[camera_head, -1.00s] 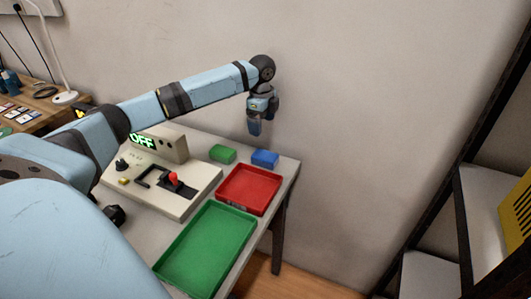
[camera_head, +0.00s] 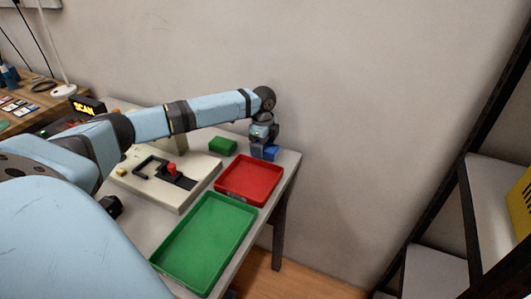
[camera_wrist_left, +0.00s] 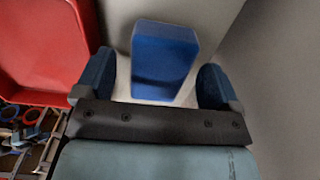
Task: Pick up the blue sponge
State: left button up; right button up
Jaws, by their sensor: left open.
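The blue sponge (camera_head: 271,153) lies on the far right corner of the table, behind the red tray. In the left wrist view the blue sponge (camera_wrist_left: 162,60) stands out between the two fingers, with a gap visible on each side. My left gripper (camera_head: 262,150) points down at the sponge and partly hides it in the head view. In the left wrist view my left gripper (camera_wrist_left: 160,85) is open with nothing held; its fingers are on either side of the sponge's near end. My right gripper is not in view.
A green sponge (camera_head: 222,145) lies left of the blue one. The red tray (camera_head: 226,194) and green tray (camera_head: 163,267) are nearer. A control box with a red-knobbed lever (camera_head: 172,170) stands left of them. The wall is close behind; a shelf (camera_head: 497,182) stands at right.

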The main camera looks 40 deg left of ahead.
pick_arm(q)
jog(key=shift+f, duration=0.65)
jog(key=c, duration=1)
jog(key=shift+r, duration=0.15)
notch_tip(320, 180, up, 20)
jog(key=p, duration=0.4)
